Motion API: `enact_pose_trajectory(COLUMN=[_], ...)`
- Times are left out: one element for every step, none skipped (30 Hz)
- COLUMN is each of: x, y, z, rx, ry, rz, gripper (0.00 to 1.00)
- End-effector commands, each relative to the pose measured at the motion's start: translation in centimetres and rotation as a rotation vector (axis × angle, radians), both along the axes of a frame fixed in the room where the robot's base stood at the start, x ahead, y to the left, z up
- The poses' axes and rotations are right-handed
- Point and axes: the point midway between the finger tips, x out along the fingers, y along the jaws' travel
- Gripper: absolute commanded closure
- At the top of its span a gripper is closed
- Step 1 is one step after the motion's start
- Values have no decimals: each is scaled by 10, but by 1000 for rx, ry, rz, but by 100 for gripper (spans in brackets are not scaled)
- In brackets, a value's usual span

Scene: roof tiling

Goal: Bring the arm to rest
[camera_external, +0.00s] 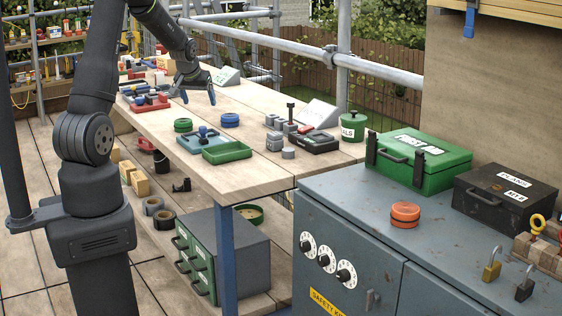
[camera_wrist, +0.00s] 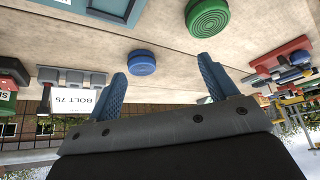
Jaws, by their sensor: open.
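My gripper (camera_external: 199,97) is above the far part of the wooden workbench (camera_external: 255,174) in the external view, its two fingers pointing down and apart. In the wrist view my gripper (camera_wrist: 162,85) shows two blue ribbed fingers spread wide with nothing between them. A round blue tin (camera_wrist: 142,62) lies on the bench beyond the fingertips. The blue tin also shows in the external view (camera_external: 231,120), in front of my gripper and to its right.
A red tray (camera_external: 150,103) lies left of my gripper. Grey blocks (camera_external: 274,141) and a green canister (camera_external: 353,127) stand at right. A scaffold rail (camera_external: 290,45) runs behind.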

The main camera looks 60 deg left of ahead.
Motion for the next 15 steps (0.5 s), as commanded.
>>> enact_pose_trajectory(x=[3,4,6,7,8,7,7,7,7,7,7,7,8,10,15], y=[-10,-15,-22,-26,-26,-25,-24,-24,-24,-24,-24,-24,-25,-27,-32], z=[6,9,13,16,23,32,37,44,52,58,63,72,77,83,85], rx=[2,1,1,2,2,3,2,3,3,3,2,2,2,2,0], ry=[0,-1,-1,-1,-3,-4,-3,-3,-4,-3,-4,-4,-3,-2,1], rz=[-4,-4,-4,-4,-1,1,1,1,2,2,2,2,-3,-7,-19], gripper=[22,22,22,22,22,22,22,22,22,22,22,22,22,22,22])
